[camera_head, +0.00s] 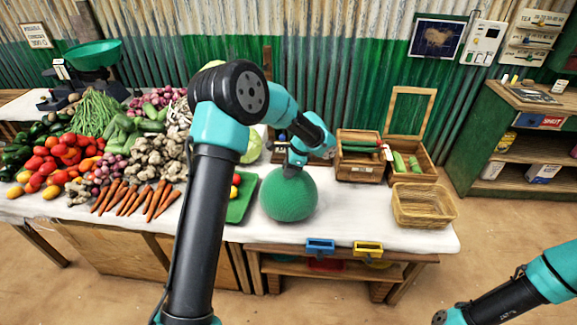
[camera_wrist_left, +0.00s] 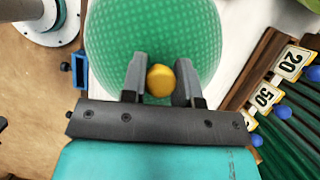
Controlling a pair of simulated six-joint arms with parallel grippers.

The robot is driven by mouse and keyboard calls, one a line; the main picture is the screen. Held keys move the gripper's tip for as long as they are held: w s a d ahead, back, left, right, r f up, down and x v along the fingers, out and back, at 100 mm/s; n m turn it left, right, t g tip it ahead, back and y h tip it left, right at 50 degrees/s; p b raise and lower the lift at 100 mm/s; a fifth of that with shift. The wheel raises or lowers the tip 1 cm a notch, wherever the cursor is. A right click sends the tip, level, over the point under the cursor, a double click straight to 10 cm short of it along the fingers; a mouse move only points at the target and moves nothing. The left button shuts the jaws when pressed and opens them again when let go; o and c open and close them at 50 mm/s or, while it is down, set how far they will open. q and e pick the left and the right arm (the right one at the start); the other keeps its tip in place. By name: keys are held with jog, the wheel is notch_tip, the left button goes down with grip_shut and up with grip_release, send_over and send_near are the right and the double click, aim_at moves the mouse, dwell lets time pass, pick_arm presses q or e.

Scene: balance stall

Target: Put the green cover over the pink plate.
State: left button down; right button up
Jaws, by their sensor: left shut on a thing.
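The green cover (camera_head: 289,195) is a dotted dome over the white cloth near the table's front edge. My left gripper (camera_head: 292,165) is above it, shut on its round yellow knob (camera_wrist_left: 160,80). In the left wrist view the two fingers of my left gripper (camera_wrist_left: 160,84) stand on either side of the knob, and the green cover (camera_wrist_left: 150,35) spreads beyond them. I cannot tell whether the cover's rim touches the cloth. No pink plate shows in either view; whatever is under the cover is hidden. My right arm shows at the lower right, without its fingers.
A green tray (camera_head: 242,207) with some produce stands just left of the cover. A wicker basket (camera_head: 424,222) and wooden crates (camera_head: 358,172) stand to the right. Heaped vegetables (camera_head: 130,200) fill the table's left. Blue (camera_head: 320,247) and yellow (camera_head: 368,249) holders hang at the front edge.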

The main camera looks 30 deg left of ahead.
pick_arm(q)
jog(key=shift+f, duration=2.15)
jog(key=c, duration=0.8)
grip_release()
jog(key=shift+o, duration=0.4)
jog(key=o, duration=0.5)
jog(key=shift+r, duration=3.5)
